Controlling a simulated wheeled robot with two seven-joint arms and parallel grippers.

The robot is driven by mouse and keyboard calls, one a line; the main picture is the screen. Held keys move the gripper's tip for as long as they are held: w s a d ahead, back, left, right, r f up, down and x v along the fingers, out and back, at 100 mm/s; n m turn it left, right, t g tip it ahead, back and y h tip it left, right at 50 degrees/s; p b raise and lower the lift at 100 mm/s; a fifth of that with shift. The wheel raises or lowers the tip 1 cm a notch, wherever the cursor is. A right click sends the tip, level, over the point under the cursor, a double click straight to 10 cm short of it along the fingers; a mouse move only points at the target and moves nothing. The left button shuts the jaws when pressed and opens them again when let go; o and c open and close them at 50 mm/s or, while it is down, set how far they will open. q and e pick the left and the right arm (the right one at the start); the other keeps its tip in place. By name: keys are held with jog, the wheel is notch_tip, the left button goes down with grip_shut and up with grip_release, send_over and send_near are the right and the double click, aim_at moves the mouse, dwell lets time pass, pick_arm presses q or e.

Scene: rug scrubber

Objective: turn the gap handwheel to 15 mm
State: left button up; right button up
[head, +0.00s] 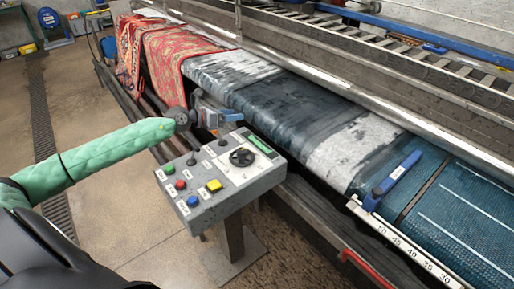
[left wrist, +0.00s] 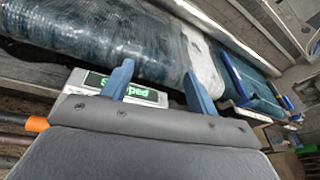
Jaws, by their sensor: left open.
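The control box (head: 222,180) stands on a post in the middle of the head view. A black round handwheel (head: 242,157) sits on a pale plate on its top face; its gap reading is too small to make out. My left gripper (head: 236,118) is beyond the box's back edge, above and apart from the handwheel. In the left wrist view its two blue fingers (left wrist: 160,86) are spread with nothing held between them. The handwheel does not show in that view. My right gripper is not in view.
The box carries coloured buttons, including a yellow one (head: 214,186), and a green display (head: 262,144), partly hidden by a finger in the left wrist view (left wrist: 97,81). Wet carpet (head: 290,110) lies behind. A numbered ruler (head: 410,248) and red bar (head: 365,268) are at right.

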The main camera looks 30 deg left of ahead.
pick_arm(q)
notch_tip(320, 180, down, 5)
jog(key=s+d+m+g, duration=0.1)
jog(key=m+g, duration=0.2)
jog(key=m+g+y, duration=0.2)
jog(key=m+g, duration=0.1)
jog(key=g, duration=0.1)
send_near(240, 150)
jog(key=x, duration=0.4)
jog(key=p+x, duration=0.2)
jog(key=x, duration=0.3)
jog(key=shift+w+d+f+p, duration=0.15)
jog(key=shift+w+d+p, duration=0.05)
jog(key=shift+p, duration=0.2)
jog(key=shift+w+d+f, duration=0.25)
jog(key=shift+f, duration=0.2)
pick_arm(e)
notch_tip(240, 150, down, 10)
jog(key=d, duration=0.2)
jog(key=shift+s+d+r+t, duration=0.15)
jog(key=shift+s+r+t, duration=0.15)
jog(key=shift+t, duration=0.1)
pick_arm(q)
jog(key=c, duration=1)
